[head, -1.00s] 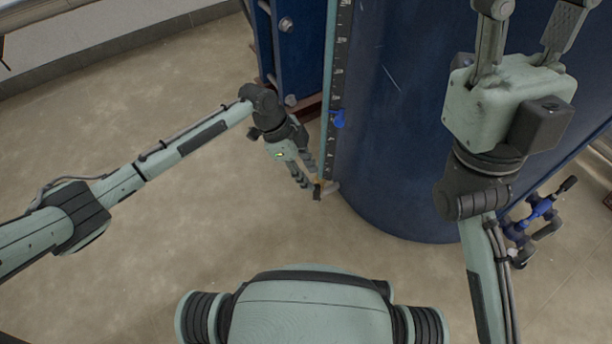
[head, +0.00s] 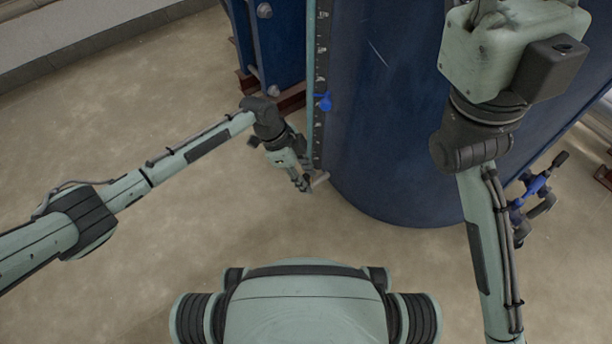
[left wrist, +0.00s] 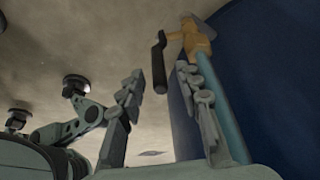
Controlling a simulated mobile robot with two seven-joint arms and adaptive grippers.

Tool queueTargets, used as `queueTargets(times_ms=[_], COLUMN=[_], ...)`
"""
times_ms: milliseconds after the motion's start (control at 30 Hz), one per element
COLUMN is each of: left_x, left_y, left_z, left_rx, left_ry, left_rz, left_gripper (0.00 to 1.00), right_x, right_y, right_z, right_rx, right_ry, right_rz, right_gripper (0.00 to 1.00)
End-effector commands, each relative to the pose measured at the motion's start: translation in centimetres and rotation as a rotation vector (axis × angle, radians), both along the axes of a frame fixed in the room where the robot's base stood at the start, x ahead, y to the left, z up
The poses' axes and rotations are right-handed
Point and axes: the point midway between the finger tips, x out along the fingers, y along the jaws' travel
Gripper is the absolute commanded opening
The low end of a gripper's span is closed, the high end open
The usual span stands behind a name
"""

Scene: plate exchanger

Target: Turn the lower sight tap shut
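The lower sight tap has a brass-coloured body (left wrist: 196,42) and a black lever (left wrist: 158,62) hanging down beside it in the left wrist view. In the head view, the end of the tap (head: 319,179) shows low by the blue tank, partly hidden by my left gripper (head: 304,184). In the left wrist view, my left gripper (left wrist: 168,92) is open, one finger on each side. The lever's lower end appears in the gap between the fingers, with no clear contact. My right gripper (head: 514,45) is raised at the upper right of the head view, its fingertips cut off by the frame.
The blue tank (head: 400,140) stands close to the left gripper. A pale sight tube with a scale strip (head: 320,70) runs up its side, with a blue fitting (head: 325,102). A blue-handled valve (head: 537,185) stands at the right. The floor at left is clear.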

Motion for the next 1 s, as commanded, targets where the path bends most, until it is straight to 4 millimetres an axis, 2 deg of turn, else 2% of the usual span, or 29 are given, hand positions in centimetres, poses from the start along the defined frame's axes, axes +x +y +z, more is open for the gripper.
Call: queueTargets(times_ms=[67, 333, 767, 1000], left_x=[-0.01, -0.02, -0.04, 0.03], left_y=[0.0, 0.01, 0.07, 0.75], left_z=[0.01, 0.03, 0.0, -0.17], left_rx=[0.0, 0.0, -0.004, -0.072], left_ry=[0.0, 0.0, 0.002, 0.014], left_rz=[0.0, 0.0, 0.001, 0.002], left_gripper=[0.33, 0.0, 0.0, 0.0], right_x=[0.0, -0.01, -0.01, 0.07], right_y=[-0.01, -0.01, 0.0, 0.03], right_z=[0.01, 0.01, -0.09, -0.49], right_rx=[0.0, 0.0, -0.001, -0.002], right_ry=[0.0, 0.0, 0.002, 0.004], right_rz=[0.0, -0.001, 0.0, -0.001], right_gripper=[0.4, 0.4, 0.4, 0.4])
